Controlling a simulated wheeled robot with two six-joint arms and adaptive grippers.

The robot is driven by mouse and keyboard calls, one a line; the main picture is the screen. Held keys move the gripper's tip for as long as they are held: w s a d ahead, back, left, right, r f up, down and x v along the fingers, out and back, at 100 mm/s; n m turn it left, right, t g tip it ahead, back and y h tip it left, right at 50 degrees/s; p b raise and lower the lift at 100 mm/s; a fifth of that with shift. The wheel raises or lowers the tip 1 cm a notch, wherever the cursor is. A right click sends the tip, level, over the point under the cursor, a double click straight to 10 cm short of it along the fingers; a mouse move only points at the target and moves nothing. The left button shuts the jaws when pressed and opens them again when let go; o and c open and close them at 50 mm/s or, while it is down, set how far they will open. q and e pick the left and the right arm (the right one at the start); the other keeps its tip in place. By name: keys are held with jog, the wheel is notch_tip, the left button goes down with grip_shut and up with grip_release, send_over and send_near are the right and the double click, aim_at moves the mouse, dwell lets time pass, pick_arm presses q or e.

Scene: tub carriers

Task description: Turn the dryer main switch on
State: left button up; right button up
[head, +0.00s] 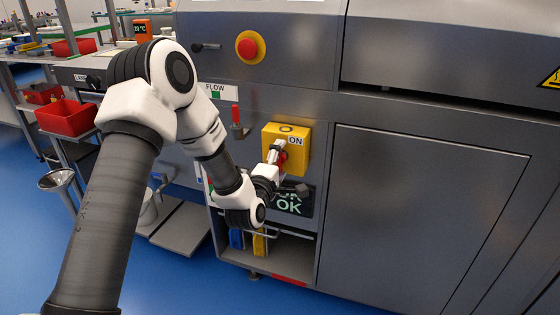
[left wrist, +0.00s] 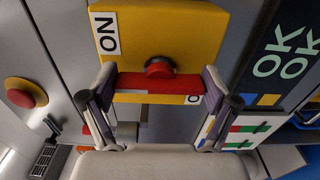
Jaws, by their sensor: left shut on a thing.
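The yellow switch box (head: 269,137) is on the grey machine front, with a white ON label (head: 295,141) at its upper right. In the left wrist view the box (left wrist: 185,35) fills the top, with the ON label (left wrist: 104,32) turned sideways. My left gripper (head: 277,155) is at the box. Its two fingers close on the ends of the red switch handle (left wrist: 160,88), which runs between them, upright on the machine. A red hub (left wrist: 159,67) shows beside the handle. A second small label (left wrist: 194,99) is mostly hidden by a finger. My right gripper is not in view.
A red emergency button (head: 249,47) on a yellow ring sits above the box. A dark display reading OK (head: 290,204) is just below. A red FLOW lever (head: 236,117) stands to the left. A large closed panel (head: 420,210) is at the right.

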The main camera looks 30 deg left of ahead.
pick_arm(q)
jog(key=o, duration=0.9)
jog(key=shift+s, duration=0.1)
jog(key=v, duration=1.1)
jog(key=shift+s, duration=0.4)
jog(key=shift+f, duration=0.15)
